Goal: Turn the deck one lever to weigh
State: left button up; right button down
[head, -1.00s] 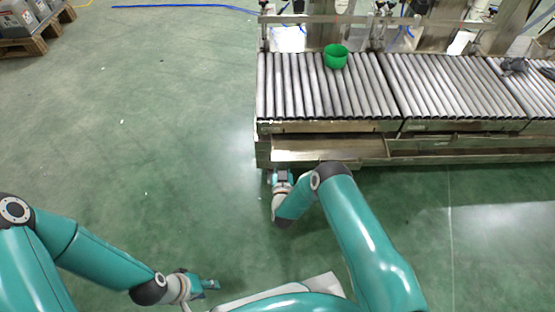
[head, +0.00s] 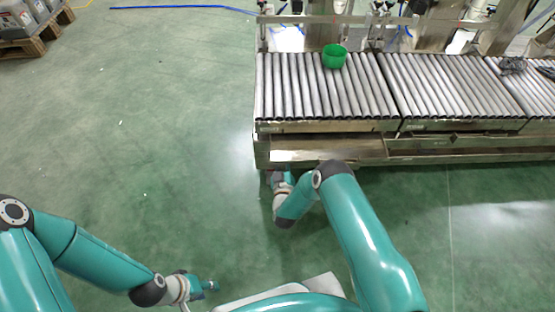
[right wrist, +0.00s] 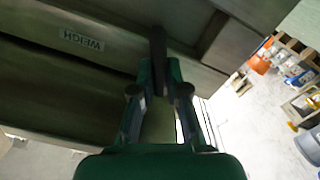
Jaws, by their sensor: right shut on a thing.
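The deck one lever (right wrist: 158,45) is a dark bar in the right wrist view, against the metal side of the conveyor frame. My right gripper (right wrist: 160,85) is shut on its near end, with one finger on each side. A WEIGH label (right wrist: 82,40), upside down in this view, is on the metal face left of the lever. In the head view my right gripper (head: 281,176) is at the front left corner of the conveyor, and the lever cannot be made out there. My left gripper (head: 209,286) is low over the floor, away from the conveyor; its finger opening is too small to judge.
A metal ledge (head: 325,148) runs below the rollers. A pallet with grey goods (head: 35,42) stands far left. The green floor between is clear.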

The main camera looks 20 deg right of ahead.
jog(key=n, duration=0.7)
jog(key=r+n, duration=0.1)
jog(key=n, duration=0.3)
jog(key=shift+n, duration=0.3)
dwell(0.4)
jog(key=c, duration=1.2)
grip_release()
jog(key=shift+o, duration=0.2)
jog(key=shift+d, duration=0.15)
jog(key=shift+s, duration=0.1)
